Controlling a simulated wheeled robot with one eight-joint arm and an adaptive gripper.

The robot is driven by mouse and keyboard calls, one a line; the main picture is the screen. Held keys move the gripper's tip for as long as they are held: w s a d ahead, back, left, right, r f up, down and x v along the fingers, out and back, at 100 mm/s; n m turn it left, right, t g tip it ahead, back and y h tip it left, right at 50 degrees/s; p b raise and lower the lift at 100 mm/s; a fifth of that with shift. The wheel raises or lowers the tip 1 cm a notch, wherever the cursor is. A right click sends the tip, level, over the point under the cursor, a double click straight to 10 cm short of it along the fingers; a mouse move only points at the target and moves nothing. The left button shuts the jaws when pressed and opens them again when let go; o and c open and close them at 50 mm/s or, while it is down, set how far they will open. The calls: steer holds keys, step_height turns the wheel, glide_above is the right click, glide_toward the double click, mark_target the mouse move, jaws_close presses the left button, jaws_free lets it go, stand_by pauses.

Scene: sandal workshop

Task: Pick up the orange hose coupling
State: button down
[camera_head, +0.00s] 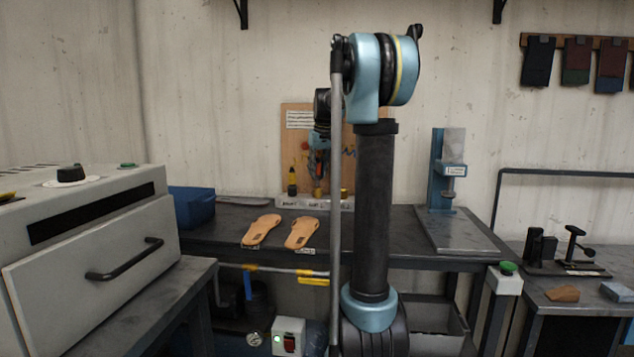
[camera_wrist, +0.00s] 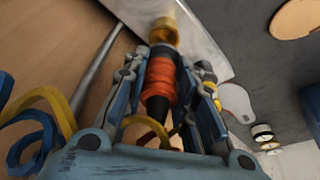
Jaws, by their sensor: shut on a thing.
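In the head view my gripper (camera_head: 319,142) is small and partly hidden behind my arm, in front of the tan board at the back of the bench. A reddish bit shows there below the fingers, too small to make out well.
The dark workbench (camera_head: 385,232) carries two tan soles (camera_head: 262,229) and a blue bin (camera_head: 191,208). A tan board (camera_head: 296,125) stands against the wall. A blue press (camera_head: 446,172) stands right, a grey machine (camera_head: 90,240) left. Yellow and blue loops (camera_wrist: 40,120) lie close beside my gripper.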

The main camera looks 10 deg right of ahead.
step_height(320, 180, up, 24)
steer(key=shift+f, duration=0.25)
stand_by(0.3)
